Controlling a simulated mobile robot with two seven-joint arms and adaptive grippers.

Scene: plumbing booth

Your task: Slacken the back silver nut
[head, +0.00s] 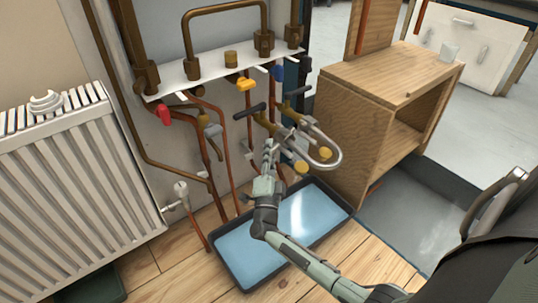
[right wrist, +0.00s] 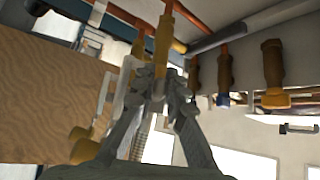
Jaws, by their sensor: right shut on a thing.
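My right gripper (head: 269,150) reaches up from below into the pipework, over the tray. In the right wrist view its fingers (right wrist: 160,85) are closed together at the lower end of a brass-coloured fitting (right wrist: 164,40) on a copper pipe. The fingers hide what they grip, so I cannot make out the back silver nut clearly. A silver curved hose (head: 330,145) loops just right of the gripper, with yellow knobs (head: 325,153) near it. A braided piece (right wrist: 141,140) shows below the fingers in the wrist view. My left gripper is out of view.
A blue-bottomed tray (head: 345,205) lies under the pipes. A wooden cabinet (head: 345,125) stands close on the right, a white radiator (head: 60,180) on the left. Red (head: 165,113) and yellow (head: 245,84) valve handles and black handles (head: 297,93) crowd the pipes.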

